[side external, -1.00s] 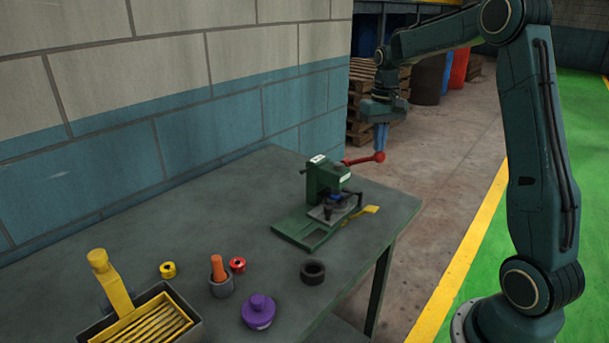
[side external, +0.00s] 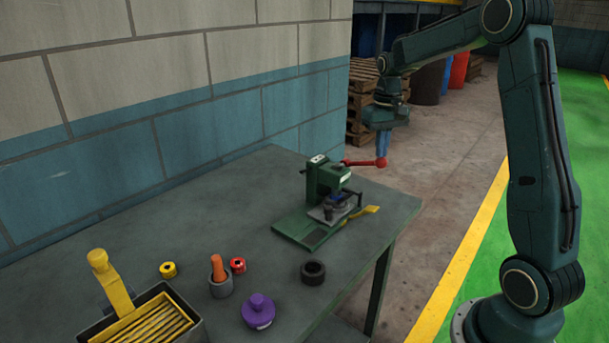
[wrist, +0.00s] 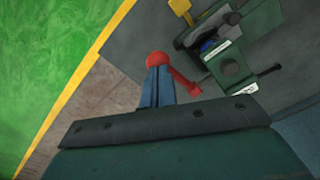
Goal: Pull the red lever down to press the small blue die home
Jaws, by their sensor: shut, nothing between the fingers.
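A green press (side external: 328,180) stands on the bench. Its red lever (side external: 358,163) sticks out to the right, close to level, and ends in a red ball. My gripper (side external: 382,150) is shut, with its blue fingers pointing down right at the ball, seemingly touching it from above or behind; exact contact cannot be told. In the wrist view the fingers (wrist: 158,88) end at the red ball (wrist: 157,61), and nothing shows between them. A bit of blue, perhaps the small blue die (wrist: 208,45), shows under the press head, mostly hidden.
The grey bench (side external: 235,215) also holds a black ring (side external: 313,272), a purple knobbed piece (side external: 258,311), a grey cup with an orange peg (side external: 219,280), small red and yellow rings, and a tray with a yellow brush (side external: 113,285). A yellow tab (side external: 371,210) lies beside the press.

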